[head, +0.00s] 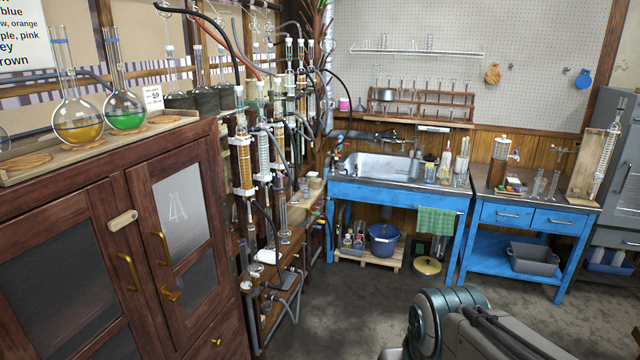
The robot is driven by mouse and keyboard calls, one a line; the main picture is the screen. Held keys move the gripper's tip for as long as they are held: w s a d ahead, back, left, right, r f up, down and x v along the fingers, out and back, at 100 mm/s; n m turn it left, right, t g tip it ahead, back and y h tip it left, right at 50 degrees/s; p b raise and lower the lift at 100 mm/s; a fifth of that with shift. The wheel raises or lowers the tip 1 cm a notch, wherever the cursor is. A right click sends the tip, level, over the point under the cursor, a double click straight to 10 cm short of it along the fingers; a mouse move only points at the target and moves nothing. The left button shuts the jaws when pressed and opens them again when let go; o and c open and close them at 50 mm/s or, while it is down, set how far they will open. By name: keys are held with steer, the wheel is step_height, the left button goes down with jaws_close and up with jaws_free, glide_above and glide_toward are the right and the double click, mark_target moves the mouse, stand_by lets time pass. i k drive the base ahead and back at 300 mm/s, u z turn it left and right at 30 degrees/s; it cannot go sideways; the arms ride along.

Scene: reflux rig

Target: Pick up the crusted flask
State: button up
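Two round-bottomed long-necked glass flasks stand on top of the wooden cabinet at the left. One flask (78,125) holds yellow-orange liquid and the other flask (125,112) holds green liquid. I cannot tell a crust on either one, so I cannot say which flask is the crusted one. The edge of another glass vessel is cut off at the far left. My arm shows at the bottom right, far from these flasks. My gripper is not visible.
The dark wooden cabinet (95,200) fills the left. A crowded glassware rig (262,150) with hoses stands beside it. A blue sink bench (395,194) and blue side table (520,240) line the back. The grey floor (350,310) in the middle is clear.

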mark_target(444, 162)
steer(key=u, duration=0.05)
steer(key=i, duration=1.65)
steer(key=z, duration=0.4)
steer(key=i, duration=1.5)
steer(key=z, duration=0.95)
steer(key=i, duration=2.2)
steer(key=u, duration=0.6)
